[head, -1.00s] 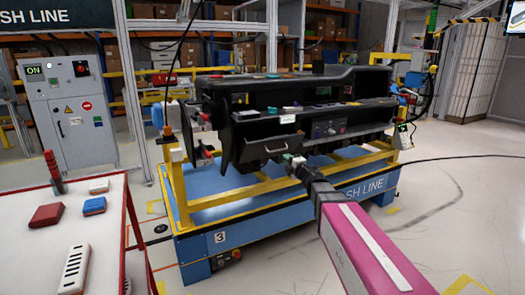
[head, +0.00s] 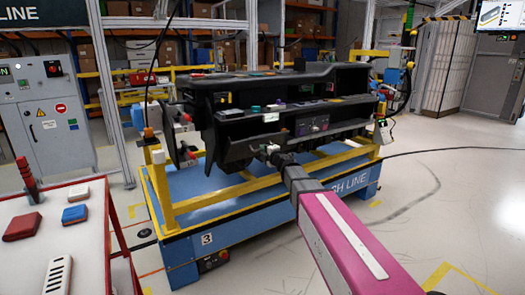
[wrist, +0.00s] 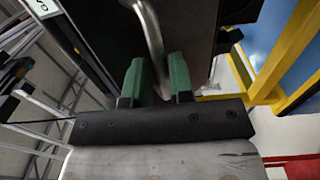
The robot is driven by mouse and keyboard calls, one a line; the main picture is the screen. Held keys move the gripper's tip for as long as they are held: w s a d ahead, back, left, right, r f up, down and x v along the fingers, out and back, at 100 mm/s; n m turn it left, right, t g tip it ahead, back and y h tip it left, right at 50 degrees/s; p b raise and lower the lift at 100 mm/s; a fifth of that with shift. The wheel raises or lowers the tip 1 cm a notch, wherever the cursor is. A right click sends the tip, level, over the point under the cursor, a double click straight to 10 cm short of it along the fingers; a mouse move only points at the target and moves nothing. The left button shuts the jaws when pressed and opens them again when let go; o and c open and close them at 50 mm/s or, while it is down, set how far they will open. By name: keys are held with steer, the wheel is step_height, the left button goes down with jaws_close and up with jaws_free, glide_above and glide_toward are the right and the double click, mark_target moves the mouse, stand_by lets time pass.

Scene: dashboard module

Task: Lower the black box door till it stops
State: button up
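The black box door (head: 240,150) is in the lower front of the black dashboard module, in the middle of the head view. It looks tilted outward, but its exact angle is hard to tell. A curved metal handle (wrist: 152,30) on it runs between the green fingertips of my gripper (wrist: 160,78) in the wrist view. In the head view my gripper (head: 270,151) is at the door's front, and my arm hides part of that area.
The dashboard module (head: 345,77) rests on a yellow frame over a blue cart (head: 240,221). A white-topped table (head: 25,255) with red and blue boxes is at the lower left. A grey control cabinet (head: 45,115) stands behind.

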steer(key=shift+x, duration=0.8)
jaws_close()
steer(key=shift+s+d+f, duration=0.25)
steer(key=shift+s+f, duration=0.15)
steer(key=shift+f, duration=0.35)
jaws_free()
